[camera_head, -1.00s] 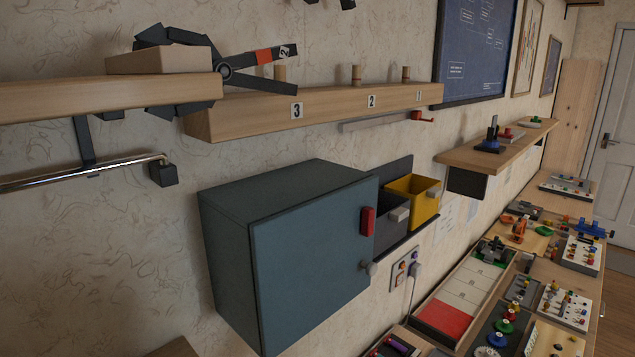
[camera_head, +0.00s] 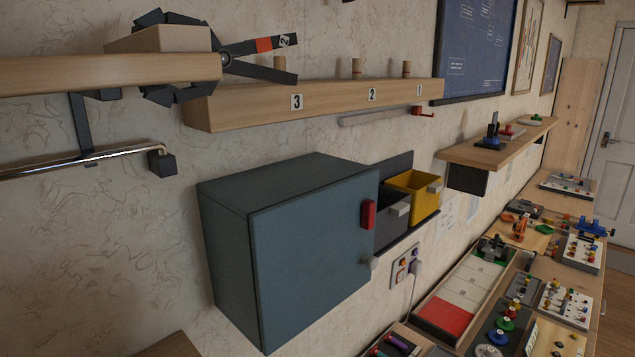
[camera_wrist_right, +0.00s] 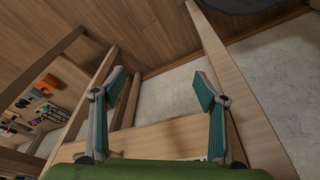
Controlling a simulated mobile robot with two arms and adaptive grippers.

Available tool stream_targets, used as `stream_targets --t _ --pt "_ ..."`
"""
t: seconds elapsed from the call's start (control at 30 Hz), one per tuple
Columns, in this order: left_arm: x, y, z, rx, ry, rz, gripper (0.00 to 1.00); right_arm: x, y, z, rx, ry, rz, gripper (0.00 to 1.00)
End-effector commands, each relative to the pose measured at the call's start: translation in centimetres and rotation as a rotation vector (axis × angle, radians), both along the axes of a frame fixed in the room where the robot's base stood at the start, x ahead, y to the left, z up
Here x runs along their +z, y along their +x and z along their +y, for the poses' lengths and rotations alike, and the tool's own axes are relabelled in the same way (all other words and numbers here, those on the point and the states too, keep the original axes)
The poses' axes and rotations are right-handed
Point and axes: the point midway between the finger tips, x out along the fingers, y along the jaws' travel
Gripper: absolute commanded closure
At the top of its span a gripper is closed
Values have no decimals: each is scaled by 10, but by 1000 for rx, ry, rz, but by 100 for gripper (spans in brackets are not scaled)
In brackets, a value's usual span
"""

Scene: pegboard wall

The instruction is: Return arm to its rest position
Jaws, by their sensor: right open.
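My right gripper (camera_wrist_right: 160,92) shows only in the right wrist view. Its two grey fingers with teal pads are spread wide apart, and nothing is between them. Wooden beams and pale wall lie behind the fingers; I cannot tell how far away they are. A green surface fills the bottom edge of that view. Neither gripper can be made out in the head view, and my left gripper is not in view.
A wooden rail (camera_head: 330,103) with several pegs, a blue-grey cabinet (camera_head: 310,255) and a yellow bin (camera_head: 410,185) are on the wall. A black tool (camera_head: 250,48) is at the upper-left shelf (camera_head: 110,75). Benches with small parts run along the right. A dark object (camera_wrist_right: 260,4) is atop the wrist view.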

Motion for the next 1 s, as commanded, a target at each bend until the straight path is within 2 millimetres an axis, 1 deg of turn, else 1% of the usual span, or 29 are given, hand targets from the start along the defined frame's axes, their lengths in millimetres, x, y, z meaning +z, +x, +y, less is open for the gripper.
stream_targets --t 0.03,0.2,0.27,0.3,0.37,0.4,0.5,0.57,0.6,0.73,0.8,0.9,1.0 --pt "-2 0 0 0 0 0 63 -21 -6 -1 2 -2 13 34" --pt "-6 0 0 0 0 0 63 -82 -28 -4 7 -5 38 34" --pt "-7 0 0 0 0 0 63 -102 -38 -5 9 -6 47 34" --pt "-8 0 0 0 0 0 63 -115 -46 -6 10 -7 54 34" --pt "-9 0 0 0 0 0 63 -134 -57 -8 12 -8 62 34" --pt "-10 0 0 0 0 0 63 -146 -66 -9 14 -9 68 34" --pt "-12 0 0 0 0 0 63 -173 -89 -13 18 -11 84 34" --pt "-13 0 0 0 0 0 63 -188 -104 -16 19 -13 93 34" --pt "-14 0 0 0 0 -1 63 -198 -114 -18 20 -13 99 34" --pt "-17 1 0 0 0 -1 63 -223 -147 -24 25 -16 116 34" --pt "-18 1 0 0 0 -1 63 -232 -163 -27 27 -17 124 34" --pt "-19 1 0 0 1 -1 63 -241 -179 -30 29 -19 131 34" --pt "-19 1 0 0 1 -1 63 -245 -189 -33 31 -19 135 34"
